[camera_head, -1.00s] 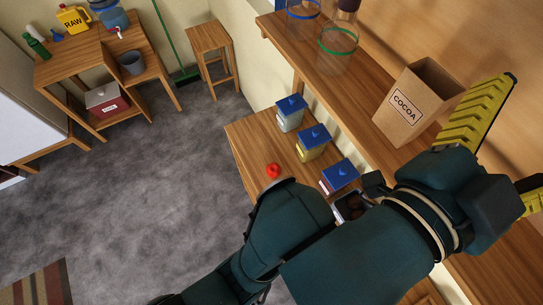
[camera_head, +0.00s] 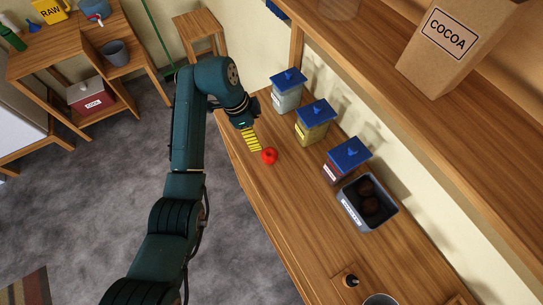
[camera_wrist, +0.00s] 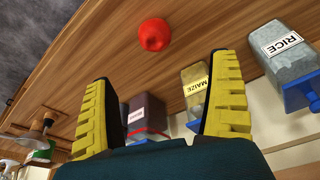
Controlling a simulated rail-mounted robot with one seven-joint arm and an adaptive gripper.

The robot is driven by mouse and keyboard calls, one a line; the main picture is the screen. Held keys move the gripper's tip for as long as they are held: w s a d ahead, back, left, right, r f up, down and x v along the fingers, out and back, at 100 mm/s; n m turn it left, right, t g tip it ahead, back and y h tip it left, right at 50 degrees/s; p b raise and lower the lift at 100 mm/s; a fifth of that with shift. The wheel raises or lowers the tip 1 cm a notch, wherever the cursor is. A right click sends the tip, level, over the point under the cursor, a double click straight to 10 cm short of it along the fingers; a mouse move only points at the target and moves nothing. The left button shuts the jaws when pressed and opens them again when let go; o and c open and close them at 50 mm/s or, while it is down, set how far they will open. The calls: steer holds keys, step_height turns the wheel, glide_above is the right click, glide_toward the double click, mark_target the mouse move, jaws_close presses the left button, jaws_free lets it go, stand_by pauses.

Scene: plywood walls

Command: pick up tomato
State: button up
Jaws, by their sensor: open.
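A red tomato (camera_head: 269,156) lies on the wooden counter near its left edge in the head view. My gripper (camera_head: 253,141), with yellow ribbed fingers, is just beside it, on its upper-left side. In the wrist view the tomato (camera_wrist: 154,34) is above and ahead of the two fingertips, not between them. The fingers (camera_wrist: 162,75) are spread wide apart and empty. I cannot tell the exact gap between fingers and tomato.
A grey bin (camera_head: 368,205) holds dark round items. A cocoa box (camera_head: 455,45) sits on the shelf above.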

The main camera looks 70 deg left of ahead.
mark_target(268, 153)
steer(key=x, duration=0.9)
steer(key=shift+s+d+f+b, duration=0.1)
steer(key=shift+f+b, duration=0.1)
steer(key=shift+b, duration=0.1)
steer(key=x, duration=0.5)
steer(key=shift+s+d, duration=0.1)
steer(key=shift+d, duration=0.3)
steer(key=shift+f, duration=0.35)
steer(key=shift+c, duration=0.5)
steer(key=c, duration=0.8)
